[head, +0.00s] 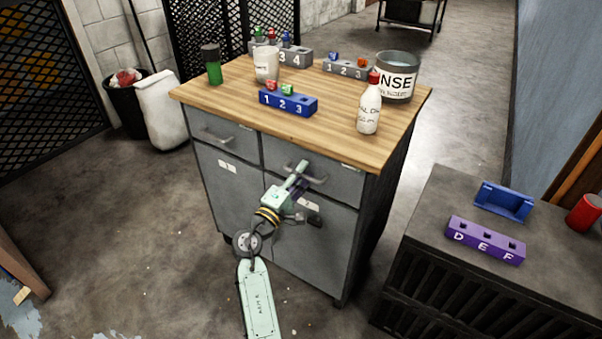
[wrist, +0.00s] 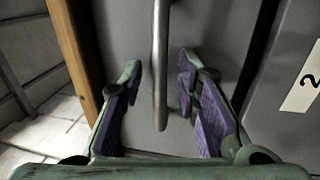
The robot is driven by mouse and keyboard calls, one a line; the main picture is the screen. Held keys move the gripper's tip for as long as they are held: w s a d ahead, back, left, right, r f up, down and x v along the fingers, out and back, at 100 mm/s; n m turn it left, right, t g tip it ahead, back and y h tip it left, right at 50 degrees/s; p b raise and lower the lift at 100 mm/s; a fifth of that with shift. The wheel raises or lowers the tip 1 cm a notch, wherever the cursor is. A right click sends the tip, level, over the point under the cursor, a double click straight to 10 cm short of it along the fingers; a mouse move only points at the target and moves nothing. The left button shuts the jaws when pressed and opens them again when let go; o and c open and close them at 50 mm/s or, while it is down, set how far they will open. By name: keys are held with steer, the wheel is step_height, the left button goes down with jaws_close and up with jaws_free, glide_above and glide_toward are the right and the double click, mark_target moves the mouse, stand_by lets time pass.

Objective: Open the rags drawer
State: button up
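The grey cabinet (head: 230,180) has two top drawers, both appearing closed. The left drawer (head: 225,138) and the right drawer (head: 335,178) each have a bar handle. No readable "rags" label shows, so I cannot tell which is the rags drawer. My gripper (head: 298,174) is at the right drawer's handle (head: 316,179). In the wrist view, my gripper (wrist: 160,85) is open, with the handle (wrist: 160,50) running between its fingers. Gaps show on both sides of the handle. My gripper hides part of the handle in the head view.
The wooden top (head: 225,95) carries a blue numbered block (head: 288,103), a white red-capped bottle (head: 369,110), a rinse bucket (head: 397,77) and a green bottle (head: 212,65). A dark crate-like bench (head: 440,275) stands to the right. Floor before the cabinet's left side is clear.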

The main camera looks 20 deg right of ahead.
jaws_close()
stand_by(0.3)
stand_by(0.6)
